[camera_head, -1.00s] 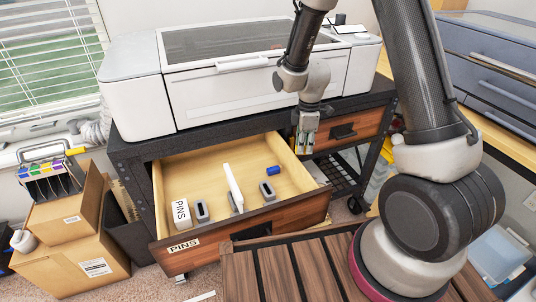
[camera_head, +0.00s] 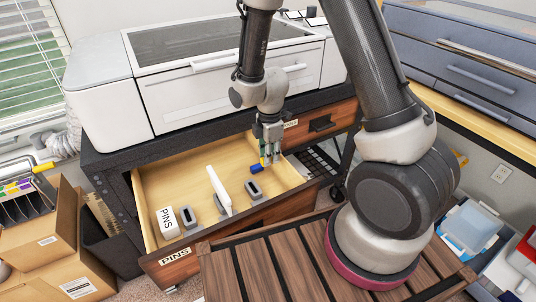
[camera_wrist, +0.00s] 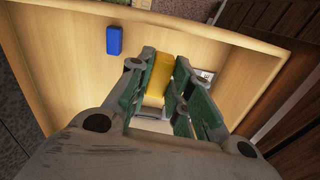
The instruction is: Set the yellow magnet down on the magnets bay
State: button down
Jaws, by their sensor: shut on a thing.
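My gripper (camera_head: 268,155) is shut on the yellow magnet (camera_wrist: 161,76), a yellow block that shows between the fingers in the wrist view. It hangs at the right end of the open wooden drawer (camera_head: 176,172), beside a blue block (camera_head: 256,168) on the drawer floor. The blue block also shows in the wrist view (camera_wrist: 114,40), left of the fingers. No bay marked for magnets is readable.
The drawer also holds a white PINS box (camera_head: 167,222), a white pen-like stick (camera_head: 219,188) and grey holders (camera_head: 254,189). Its front (camera_head: 240,227) is close to a slatted wooden top (camera_head: 240,270). A white printer (camera_head: 215,75) stands above, behind my arm.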

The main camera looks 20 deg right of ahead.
send_over(269, 185)
jog(key=shift+f, duration=3.45)
jog(key=shift+f, duration=0.15)
jog(key=shift+f, duration=0.3)
jog(key=shift+f, duration=0.2)
jog(key=shift+f, duration=0.5)
jog(key=shift+f, duration=0.15)
jog(key=shift+f, duration=0.5)
jog(key=shift+f, duration=0.15)
